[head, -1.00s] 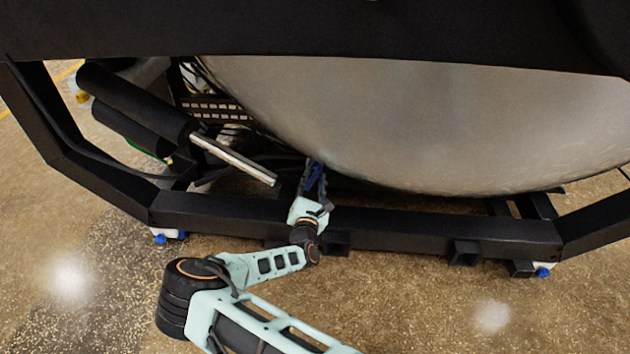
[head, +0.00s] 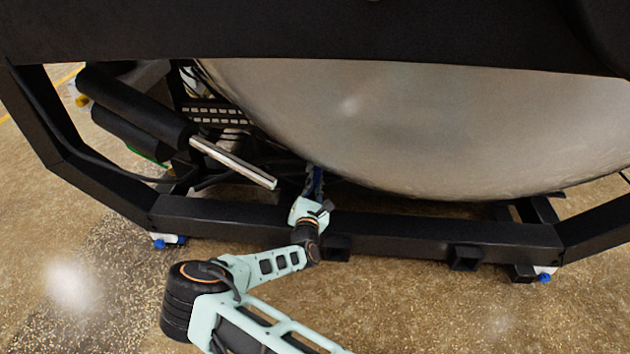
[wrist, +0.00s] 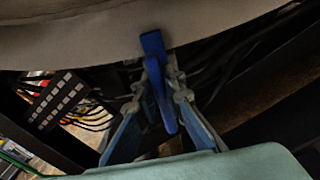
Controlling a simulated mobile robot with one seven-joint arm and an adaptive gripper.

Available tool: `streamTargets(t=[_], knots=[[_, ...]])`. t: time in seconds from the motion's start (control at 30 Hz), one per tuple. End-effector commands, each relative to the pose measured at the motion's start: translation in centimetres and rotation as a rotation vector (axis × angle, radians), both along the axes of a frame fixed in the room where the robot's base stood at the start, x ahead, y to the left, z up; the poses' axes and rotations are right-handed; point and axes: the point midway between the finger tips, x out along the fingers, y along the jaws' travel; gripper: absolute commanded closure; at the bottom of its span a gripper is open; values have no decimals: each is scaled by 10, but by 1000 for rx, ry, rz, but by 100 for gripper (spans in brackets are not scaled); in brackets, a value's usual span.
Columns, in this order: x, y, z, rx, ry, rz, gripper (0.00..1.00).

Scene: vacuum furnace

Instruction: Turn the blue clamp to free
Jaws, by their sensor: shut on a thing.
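The blue clamp (wrist: 153,45) is a narrow blue lever just below the rim of the big grey metal vessel in the wrist view. It runs down the middle of the picture, between my fingers. My gripper (wrist: 157,92) is shut on it, with one finger on each side. In the head view my gripper (head: 315,182) reaches over the black frame beam to below the curved vessel. A little blue shows there, but clamp and fingers are hard to tell apart. The clamp's mount is mostly hidden.
The grey vessel (head: 430,130) hangs close above my gripper. The black frame beam (head: 400,230) runs under my wrist. A silver rod (head: 235,163) points toward my gripper from the left. Cables and a slotted black panel (wrist: 58,100) lie to the left.

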Motion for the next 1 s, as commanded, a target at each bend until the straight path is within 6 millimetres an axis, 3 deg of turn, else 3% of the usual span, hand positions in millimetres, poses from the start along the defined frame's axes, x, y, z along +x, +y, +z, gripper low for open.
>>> streamTargets(t=[0.37, 1.0], knots=[[0, 1, 6, -155, 7, -1, 100], [0, 9, 1, -749, 27, 0, 100]])
